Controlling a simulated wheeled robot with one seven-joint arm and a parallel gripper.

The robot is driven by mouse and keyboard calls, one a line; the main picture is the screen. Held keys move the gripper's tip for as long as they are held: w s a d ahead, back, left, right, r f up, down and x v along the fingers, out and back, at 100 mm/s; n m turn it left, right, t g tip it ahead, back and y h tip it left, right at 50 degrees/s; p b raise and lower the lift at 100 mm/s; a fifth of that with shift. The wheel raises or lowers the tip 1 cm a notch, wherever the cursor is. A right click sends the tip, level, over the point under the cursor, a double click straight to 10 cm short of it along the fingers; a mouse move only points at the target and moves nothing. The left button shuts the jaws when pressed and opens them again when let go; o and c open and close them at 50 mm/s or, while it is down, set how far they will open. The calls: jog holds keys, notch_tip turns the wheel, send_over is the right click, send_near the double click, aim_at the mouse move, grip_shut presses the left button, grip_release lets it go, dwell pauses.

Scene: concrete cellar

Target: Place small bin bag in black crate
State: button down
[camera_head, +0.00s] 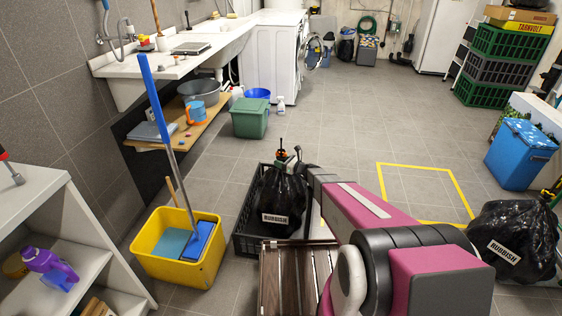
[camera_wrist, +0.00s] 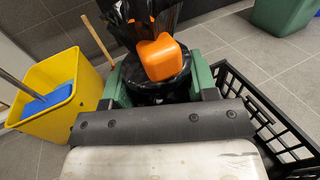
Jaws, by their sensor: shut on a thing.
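The small black bin bag (camera_head: 281,200), with a white RUBBISH label, is upright within the outline of the black crate (camera_head: 241,246) in the head view. I cannot tell whether it rests on the crate's floor. My gripper (camera_head: 287,160) is at the bag's top. In the wrist view, the green fingers of my gripper (camera_wrist: 160,85) are shut on the black bag (camera_wrist: 178,88), with an orange piece (camera_wrist: 163,57) at its neck. The slatted black crate (camera_wrist: 284,128) shows at the right there. My arm and gripper hide part of the crate.
A yellow mop bucket (camera_head: 163,263) stands left of the crate, its blue mop handle leaning up. A brown slatted box (camera_head: 285,285) is in front. Another RUBBISH bag (camera_head: 515,240) sits at right, near a yellow floor outline (camera_head: 425,165). Floor behind the crate is clear.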

jog(key=shift+c, duration=2)
grip_release()
jog(key=shift+f, duration=0.1)
jog(key=shift+r, duration=0.2)
jog(key=v, duration=1.2)
jog(key=s+a+r+n+g+h, duration=0.1)
jog(key=s+r+n+g+h, duration=0.25)
jog(key=s+n, duration=0.4)
jog(key=s+a+r+n+g+h, duration=0.2)
jog(key=s+n+g, duration=0.3)
jog(key=s+n, duration=0.3)
jog(key=s+d+r+n+g+h, duration=0.1)
jog(key=s+d+r+n+h, duration=0.5)
jog(key=s+d+n+h, duration=0.3)
jog(key=shift+s+r, duration=0.4)
jog(key=shift+s, duration=0.75)
